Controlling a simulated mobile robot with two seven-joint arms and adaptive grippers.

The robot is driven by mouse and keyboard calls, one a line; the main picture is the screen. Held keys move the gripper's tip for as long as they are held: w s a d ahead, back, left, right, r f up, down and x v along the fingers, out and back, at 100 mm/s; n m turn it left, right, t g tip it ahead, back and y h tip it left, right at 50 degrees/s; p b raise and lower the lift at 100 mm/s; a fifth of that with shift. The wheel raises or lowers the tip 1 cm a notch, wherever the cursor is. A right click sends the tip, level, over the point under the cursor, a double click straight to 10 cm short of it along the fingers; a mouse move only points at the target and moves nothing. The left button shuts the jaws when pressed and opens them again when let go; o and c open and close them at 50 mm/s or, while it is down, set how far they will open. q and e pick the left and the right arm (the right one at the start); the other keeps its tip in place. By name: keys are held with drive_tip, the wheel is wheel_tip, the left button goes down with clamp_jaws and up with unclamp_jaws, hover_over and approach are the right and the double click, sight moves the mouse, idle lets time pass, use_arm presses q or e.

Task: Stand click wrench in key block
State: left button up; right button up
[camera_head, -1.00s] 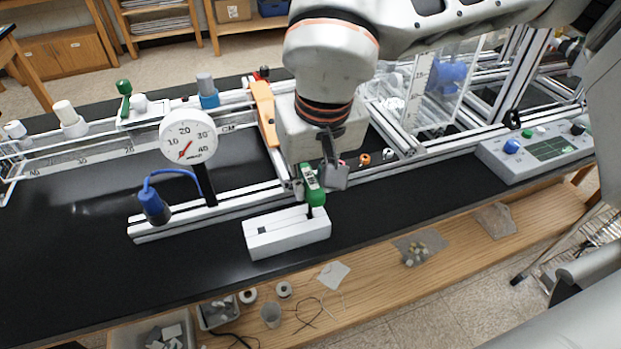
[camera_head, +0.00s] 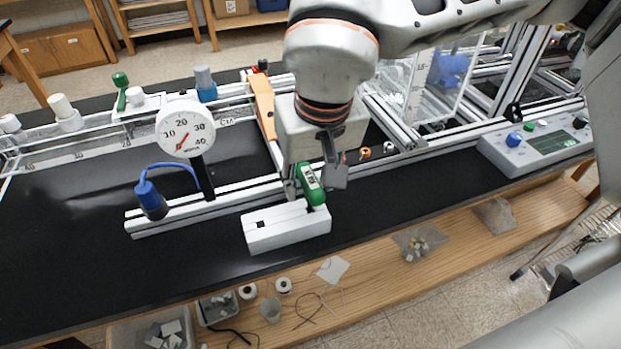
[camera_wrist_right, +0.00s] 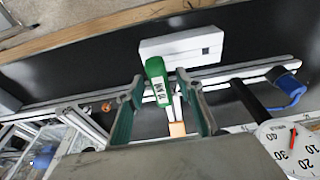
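The click wrench (camera_head: 312,185) has a green handle with a white label. It stands at the right end of the white key block (camera_head: 287,231), its handle leaning to the upper left in the head view. Its lower end meets the block's top; any shaft inside is hidden. My right gripper (camera_head: 314,180) is over the block with its fingers on either side of the handle. In the right wrist view the wrench (camera_wrist_right: 158,82) lies between the spread fingers (camera_wrist_right: 162,108), with gaps on both sides. My left gripper is out of view.
A dial gauge (camera_head: 185,129) and a blue-handled tool (camera_head: 151,200) stand left of the block by an aluminium rail (camera_head: 232,203). A control box (camera_head: 530,146) is at right. The black bench is clear at left. A wooden shelf with small parts runs below the front edge.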

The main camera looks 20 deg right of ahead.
drive_tip(key=v, duration=1.2)
